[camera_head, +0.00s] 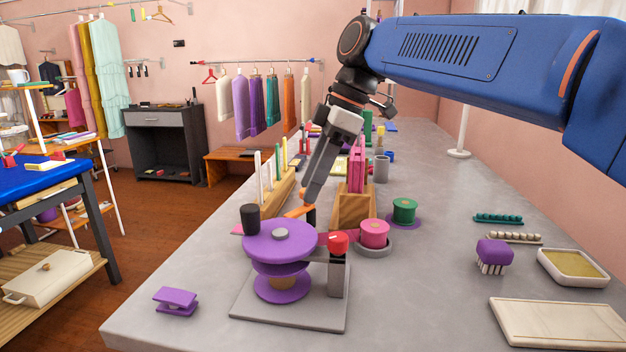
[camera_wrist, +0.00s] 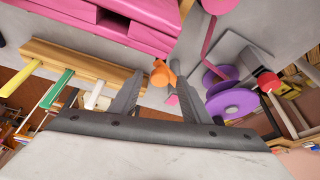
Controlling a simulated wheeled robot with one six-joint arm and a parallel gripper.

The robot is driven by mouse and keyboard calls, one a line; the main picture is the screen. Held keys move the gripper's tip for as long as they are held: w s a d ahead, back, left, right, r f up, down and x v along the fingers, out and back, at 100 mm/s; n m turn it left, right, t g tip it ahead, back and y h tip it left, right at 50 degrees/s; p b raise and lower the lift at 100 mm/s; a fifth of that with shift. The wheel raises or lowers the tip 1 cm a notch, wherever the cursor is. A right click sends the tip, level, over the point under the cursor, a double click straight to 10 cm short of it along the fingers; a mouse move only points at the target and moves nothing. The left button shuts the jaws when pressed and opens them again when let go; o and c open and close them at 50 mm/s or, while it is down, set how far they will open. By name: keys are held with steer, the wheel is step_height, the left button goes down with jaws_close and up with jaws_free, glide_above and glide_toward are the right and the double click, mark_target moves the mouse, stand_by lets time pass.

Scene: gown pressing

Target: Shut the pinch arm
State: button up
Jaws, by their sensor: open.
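A tape-reel device with purple discs (camera_head: 281,240) stands on a grey base plate (camera_head: 290,312) at the front of the counter. A red knob (camera_head: 338,242) tops its grey post. A black cylinder (camera_head: 250,219) sits at its back left. An orange piece (camera_head: 299,211), perhaps the pinch arm's handle, sticks out behind the discs; how it joins is hidden. My gripper (camera_head: 311,196) points down just above and behind it. In the wrist view my gripper (camera_wrist: 153,75) is open, with the orange cylinder (camera_wrist: 160,75) near the fingertips, close to the right finger; contact cannot be told.
A wooden rack with upright sticks (camera_head: 268,187) stands left of my gripper, and a wooden block with pink boards (camera_head: 356,205) stands right. Pink (camera_head: 374,234) and green (camera_head: 404,210) spools sit right of the device. A purple clip (camera_head: 176,302) lies front left.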

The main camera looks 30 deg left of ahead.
steer(key=shift+c, duration=0.6)
steer(key=c, duration=0.9)
steer(key=shift+d, duration=0.15)
steer(key=shift+s+d+m+t, duration=0.55)
steer(key=shift+s+m+t, duration=0.2)
steer(key=shift+m, duration=1.25)
steer(key=shift+s+d+m+t, duration=0.55)
steer(key=shift+s+m+t, duration=0.15)
steer(key=shift+m, duration=1.3)
steer(key=shift+s+d+m+t, duration=0.55)
steer(key=shift+s+m+t, duration=0.2)
steer(key=shift+m, duration=1.25)
steer(key=shift+w, duration=0.1)
steer(key=o, duration=1)
